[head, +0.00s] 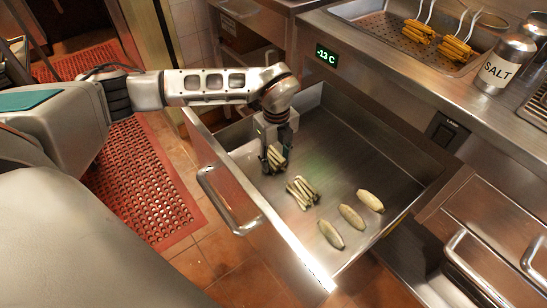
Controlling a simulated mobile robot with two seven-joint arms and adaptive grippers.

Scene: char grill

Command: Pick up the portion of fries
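A bundle of pale fries (277,158) is in the open metal drawer, near its left wall. My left gripper (277,153) points down into the drawer, with its dark fingers on either side of this bundle. I cannot tell whether the fingers press on the fries or whether the bundle is lifted. A second portion of fries (302,192) lies loose on the drawer floor, nearer the front and apart from the gripper. My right gripper is not in view.
Three pale oval pieces (351,217) lie in the front right of the drawer (400,155). The drawer's handle (228,202) is on its outer left side. The drawer's back is clear.

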